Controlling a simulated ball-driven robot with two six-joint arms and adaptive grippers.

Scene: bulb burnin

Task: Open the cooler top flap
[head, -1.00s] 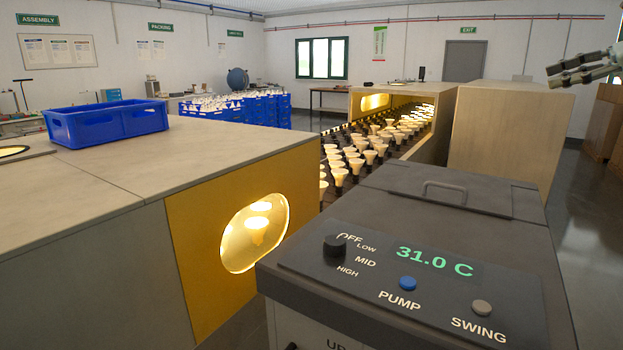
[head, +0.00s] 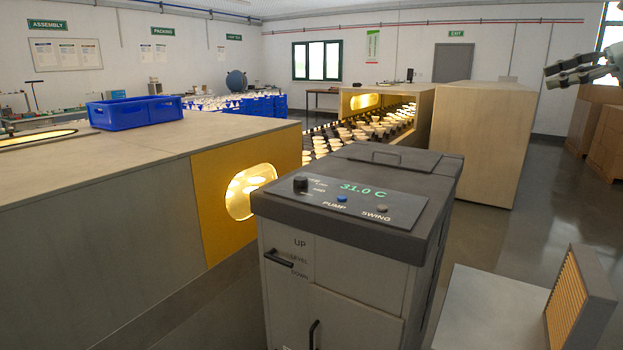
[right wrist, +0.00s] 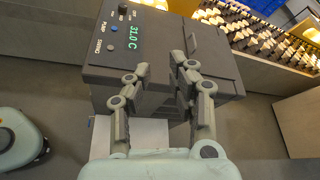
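The cooler (head: 340,215) is a grey cabinet with a dark top and a control panel (head: 345,195) reading 31.0 C. Its top flap (head: 410,159) lies closed and flat behind the panel, with a bar handle (head: 385,157). The flap also shows in the right wrist view (right wrist: 217,60), its handle (right wrist: 193,43) just past the fingertips. My right gripper (right wrist: 160,75) is open and empty; its fingers overlap the cooler's top in that view, with no clear contact. In the head view the right gripper (head: 570,76) is high at the right edge, apart from the cooler. My left gripper is not in view.
A bench with a yellow end panel (head: 215,190) stands close left of the cooler, bearing a blue crate (head: 135,113). A conveyor of bulbs runs behind. A pale surface (head: 485,310) and a framed ribbed pad (head: 580,300) are at the right. Open floor lies beyond.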

